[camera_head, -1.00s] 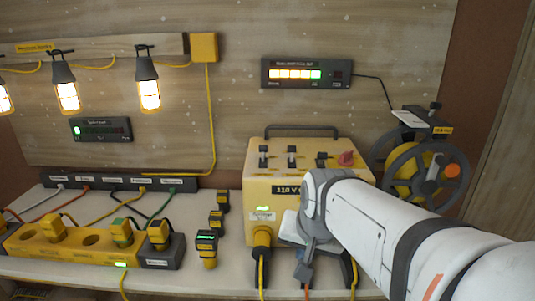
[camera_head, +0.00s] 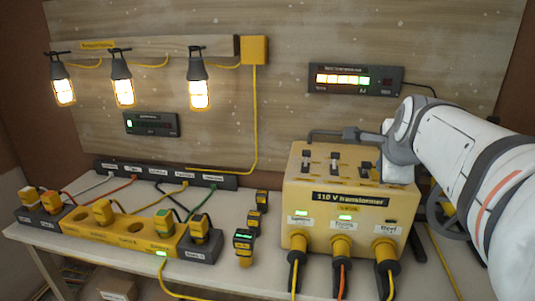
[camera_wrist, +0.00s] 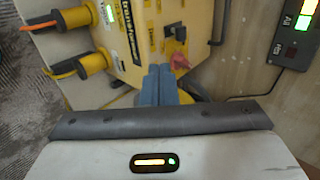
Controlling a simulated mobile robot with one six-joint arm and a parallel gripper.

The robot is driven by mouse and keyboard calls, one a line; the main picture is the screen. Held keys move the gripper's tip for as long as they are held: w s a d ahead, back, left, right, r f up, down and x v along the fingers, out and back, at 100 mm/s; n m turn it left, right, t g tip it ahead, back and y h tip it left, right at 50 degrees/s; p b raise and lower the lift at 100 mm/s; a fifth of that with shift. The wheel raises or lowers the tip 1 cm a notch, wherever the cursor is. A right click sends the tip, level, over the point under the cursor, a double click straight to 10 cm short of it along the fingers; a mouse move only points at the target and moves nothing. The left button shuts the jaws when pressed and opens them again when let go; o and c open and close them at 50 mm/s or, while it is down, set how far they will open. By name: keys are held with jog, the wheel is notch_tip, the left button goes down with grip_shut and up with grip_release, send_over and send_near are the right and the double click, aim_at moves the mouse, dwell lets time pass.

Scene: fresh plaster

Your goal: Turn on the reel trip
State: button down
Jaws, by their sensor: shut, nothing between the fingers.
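The yellow transformer (camera_head: 345,200) stands on the bench with a row of black trip switches on top. The right-hand switch (camera_head: 367,168), in line with the plug labelled Reel (camera_head: 386,248), is the reel trip; its lever position is unclear. The lamp above the Reel label (camera_head: 390,221) looks dark, while the other two are green. My gripper (camera_wrist: 160,70) is shut and empty in the wrist view, its tips beside the red knob (camera_wrist: 180,62) and just short of the black switch (camera_wrist: 176,36). In the head view its fingertips are hard to make out, at the transformer's right rear.
The transformer's dark carry handle (camera_head: 325,135) rises behind the switches. A lit wall display (camera_head: 356,80) hangs above. A yellow socket strip (camera_head: 130,234) and several small yellow plugs (camera_head: 244,243) lie left. The cable reel (camera_head: 437,207) is mostly hidden behind my arm.

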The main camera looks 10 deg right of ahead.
send_near(364, 172)
notch_tip(364, 172, down, 2)
jog(key=s, duration=0.2)
jog(key=w, duration=0.1)
jog(key=w+p, duration=0.1)
jog(key=w, duration=0.1)
jog(key=shift+w+d+f+p, duration=0.25)
jog(key=shift+w+f+p, duration=0.05)
jog(key=shift+w, duration=0.05)
jog(key=shift+w+d, duration=0.15)
jog(key=shift+w, duration=0.4)
